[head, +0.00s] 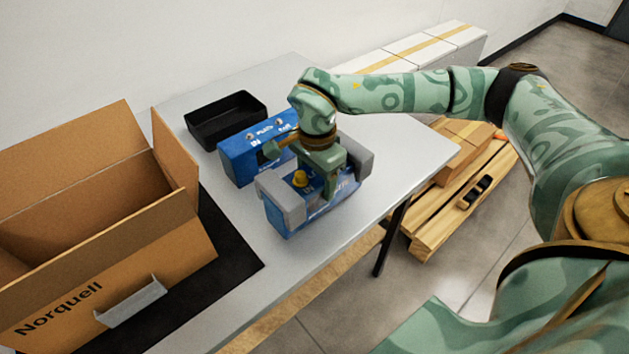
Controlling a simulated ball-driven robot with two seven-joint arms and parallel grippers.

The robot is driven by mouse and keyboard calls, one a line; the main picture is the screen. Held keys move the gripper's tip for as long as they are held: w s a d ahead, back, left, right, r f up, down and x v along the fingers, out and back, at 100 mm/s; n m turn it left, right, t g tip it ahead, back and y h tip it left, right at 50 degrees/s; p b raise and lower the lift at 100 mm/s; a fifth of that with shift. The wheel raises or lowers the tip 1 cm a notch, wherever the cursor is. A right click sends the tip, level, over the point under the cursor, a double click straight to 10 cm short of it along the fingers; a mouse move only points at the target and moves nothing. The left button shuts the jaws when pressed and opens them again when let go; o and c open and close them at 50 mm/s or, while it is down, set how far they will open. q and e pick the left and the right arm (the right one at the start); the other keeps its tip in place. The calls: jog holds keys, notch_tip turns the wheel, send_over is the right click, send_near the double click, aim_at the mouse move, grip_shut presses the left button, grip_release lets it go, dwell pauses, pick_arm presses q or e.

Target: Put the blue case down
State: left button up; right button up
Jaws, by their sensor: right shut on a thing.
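My right gripper and wrist hide part of both blue pieces. My left gripper is not in view.
The grey table (212,297) bears an empty black tray (228,133) at the back. An open cardboard box (120,278) marked Norquell stands on a black mat (232,250) at left. A wooden pallet (428,236) with cartons lies on the floor beyond the right edge.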

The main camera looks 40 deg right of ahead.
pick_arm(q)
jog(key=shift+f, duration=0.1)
pick_arm(e)
jog(key=shift+f, duration=0.1)
jog(key=o, duration=1.6)
jog(key=shift+f, duration=0.1)
pick_arm(q)
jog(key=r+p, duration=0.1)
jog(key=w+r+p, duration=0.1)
jog(key=p, duration=0.1)
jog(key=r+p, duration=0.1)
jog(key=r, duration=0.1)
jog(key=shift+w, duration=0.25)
pick_arm(e)
notch_tip(320, 180, up, 12)
jog(key=shift+r, duration=0.1)
